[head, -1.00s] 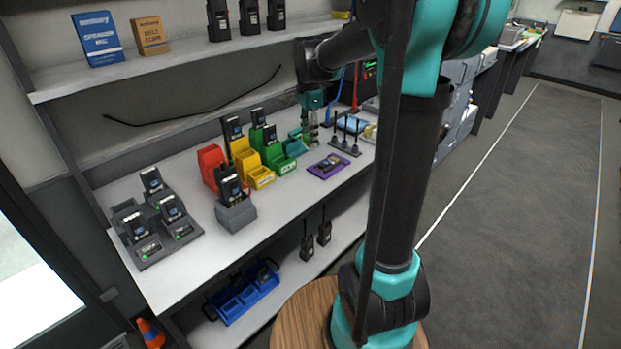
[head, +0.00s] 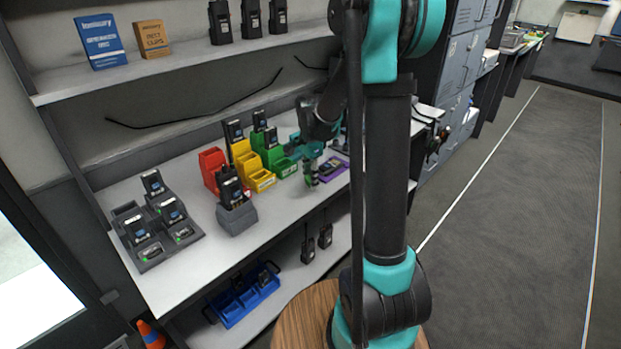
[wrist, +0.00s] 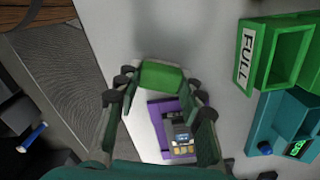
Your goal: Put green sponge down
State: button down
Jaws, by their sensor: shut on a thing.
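The green sponge (wrist: 161,76) sits between the fingertips of my gripper (wrist: 160,86) in the wrist view. My gripper is shut on it. In the head view, my gripper (head: 312,178) is over the front part of the white counter (head: 285,205), with a small green bit of the sponge (head: 309,182) showing at its tip. I cannot tell whether the sponge touches the counter. The fingers hide the sponge's sides.
A purple tray (wrist: 155,106) with a device lies close by. A green bin (wrist: 275,50) marked FULL and a teal bin (wrist: 290,125) are to its right in the wrist view. A grey charger (head: 237,217) stands further left; bare counter lies between.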

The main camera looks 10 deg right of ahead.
jog(key=c, duration=1)
grip_release()
jog(key=shift+f, duration=0.1)
jog(key=shift+o, duration=0.2)
notch_tip(320, 180, up, 11)
jog(key=s+d+f+n+t, duration=0.2)
jog(key=s+f+n, duration=0.4)
jog(key=s, duration=0.5)
jog(key=s+d+f+n+t, duration=0.2)
jog(key=s+f+n, duration=0.4)
jog(key=s+n, duration=0.3)
jog(key=shift+s, duration=1.05)
jog(key=shift+r, duration=0.1)
